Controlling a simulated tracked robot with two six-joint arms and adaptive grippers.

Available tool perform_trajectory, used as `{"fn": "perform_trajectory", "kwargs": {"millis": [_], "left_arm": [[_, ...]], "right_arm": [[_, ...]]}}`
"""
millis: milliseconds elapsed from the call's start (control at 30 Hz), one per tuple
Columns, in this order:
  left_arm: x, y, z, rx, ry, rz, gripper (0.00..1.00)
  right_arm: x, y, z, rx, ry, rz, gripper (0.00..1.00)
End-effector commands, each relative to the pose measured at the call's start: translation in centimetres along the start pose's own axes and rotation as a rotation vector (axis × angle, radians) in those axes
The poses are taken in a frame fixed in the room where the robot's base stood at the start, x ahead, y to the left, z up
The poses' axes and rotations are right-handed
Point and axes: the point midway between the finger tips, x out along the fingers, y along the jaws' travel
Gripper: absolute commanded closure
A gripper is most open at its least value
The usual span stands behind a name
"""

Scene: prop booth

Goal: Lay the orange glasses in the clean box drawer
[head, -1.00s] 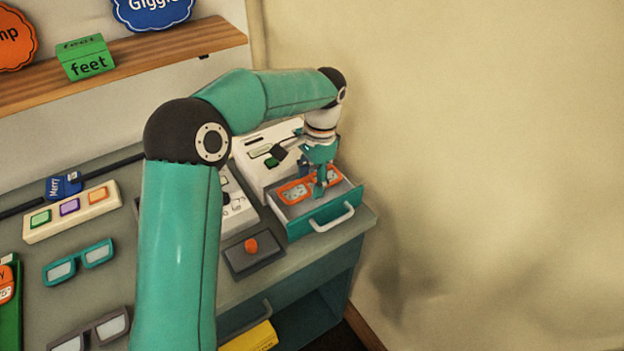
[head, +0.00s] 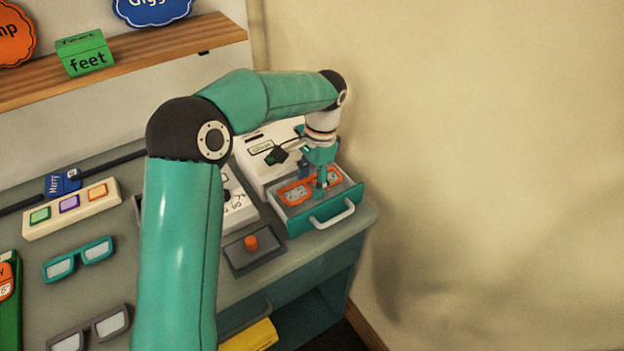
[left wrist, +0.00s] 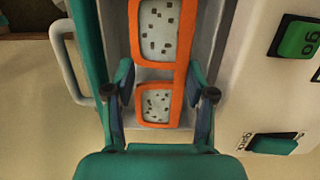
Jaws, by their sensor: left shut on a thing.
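My left gripper (head: 322,182) points down into the drawer and is shut on the glasses. In the left wrist view its fingers (left wrist: 160,80) sit on either side of the frame near the bridge. I cannot tell whether the glasses touch the drawer floor. My right gripper is not in view.
The white box (head: 252,165) stands behind the drawer. A dark panel with an orange knob (head: 251,243) lies left of the drawer. Teal glasses (head: 78,259), grey glasses (head: 90,330) and a button strip (head: 70,211) lie further left. The drawer's pale handle (head: 332,215) sticks out in front.

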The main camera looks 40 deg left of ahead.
Motion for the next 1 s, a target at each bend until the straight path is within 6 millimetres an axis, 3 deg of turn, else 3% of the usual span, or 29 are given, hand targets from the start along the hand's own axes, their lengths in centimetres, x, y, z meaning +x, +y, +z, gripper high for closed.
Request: {"fn": "perform_trajectory", "kwargs": {"millis": [1000], "left_arm": [[0.93, 0.02, -0.22, 0.001, 0.001, 0.000, 0.77]], "right_arm": [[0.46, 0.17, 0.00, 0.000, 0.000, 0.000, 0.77]]}}
